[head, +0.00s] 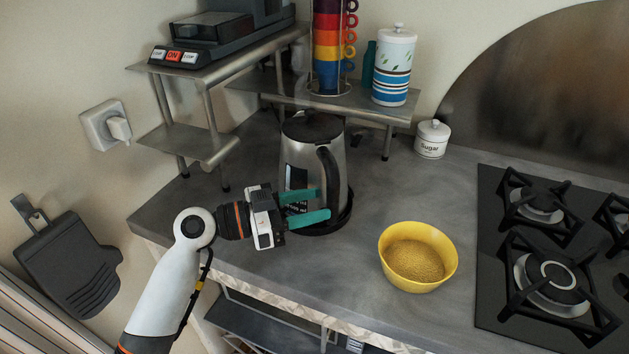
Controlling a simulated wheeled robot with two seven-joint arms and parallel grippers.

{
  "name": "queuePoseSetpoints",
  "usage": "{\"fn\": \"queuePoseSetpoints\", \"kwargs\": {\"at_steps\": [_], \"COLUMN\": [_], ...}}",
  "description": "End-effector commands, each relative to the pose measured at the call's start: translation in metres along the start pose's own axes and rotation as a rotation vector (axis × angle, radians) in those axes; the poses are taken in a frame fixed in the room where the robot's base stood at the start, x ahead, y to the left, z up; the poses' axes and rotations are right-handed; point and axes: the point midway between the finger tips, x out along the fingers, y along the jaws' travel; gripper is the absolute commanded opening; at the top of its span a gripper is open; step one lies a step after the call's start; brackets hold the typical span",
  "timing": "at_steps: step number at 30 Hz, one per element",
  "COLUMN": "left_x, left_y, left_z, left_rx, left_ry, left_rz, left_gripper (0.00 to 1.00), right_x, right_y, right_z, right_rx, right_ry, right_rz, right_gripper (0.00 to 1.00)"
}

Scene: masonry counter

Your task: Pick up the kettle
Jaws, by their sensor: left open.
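The kettle (300,155) is silver with a black lid and a black handle (328,180) that faces the front right. It stands upright on a black base (341,217) on the grey counter. My left gripper (325,206) is open in front of the kettle, with its two teal fingers pointing right, one above the other. The fingertips are close to the lower part of the handle; I cannot tell whether they touch it. The gripper hides part of the kettle's lower body. My right gripper is not in view.
A yellow bowl (416,279) stands on the counter right of the kettle. A gas hob (491,276) is at the right. Metal shelves (189,143) stand behind and left, carrying a coffee machine, stacked cups and a canister (394,55). A sugar jar (432,138) stands behind.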

Motion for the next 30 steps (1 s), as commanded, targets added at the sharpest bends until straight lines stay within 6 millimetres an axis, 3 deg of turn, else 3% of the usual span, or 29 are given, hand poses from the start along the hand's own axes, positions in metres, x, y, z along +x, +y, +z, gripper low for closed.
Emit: {"fn": "queuePoseSetpoints", "kwargs": {"at_steps": [7, 15, 24, 30], "left_x": [0.020, 0.057, 0.063, 0.063], "left_y": [-0.003, -0.008, -0.008, -0.008], "left_z": [0.001, -0.004, -0.006, -0.006], "left_rx": [-0.002, -0.001, 0.001, 0.000], "left_ry": [-0.001, -0.001, 0.001, 0.001], "left_rz": [-0.001, 0.001, 0.000, 0.000], "left_gripper": [0.45, 0.45, 0.45, 0.14], "right_x": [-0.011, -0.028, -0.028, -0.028], "right_y": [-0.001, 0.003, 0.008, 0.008], "right_z": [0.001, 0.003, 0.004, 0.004], "right_rx": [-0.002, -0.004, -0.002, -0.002], "right_ry": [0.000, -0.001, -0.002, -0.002], "right_rz": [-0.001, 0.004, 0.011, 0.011], "right_gripper": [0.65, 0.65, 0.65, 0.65]}}
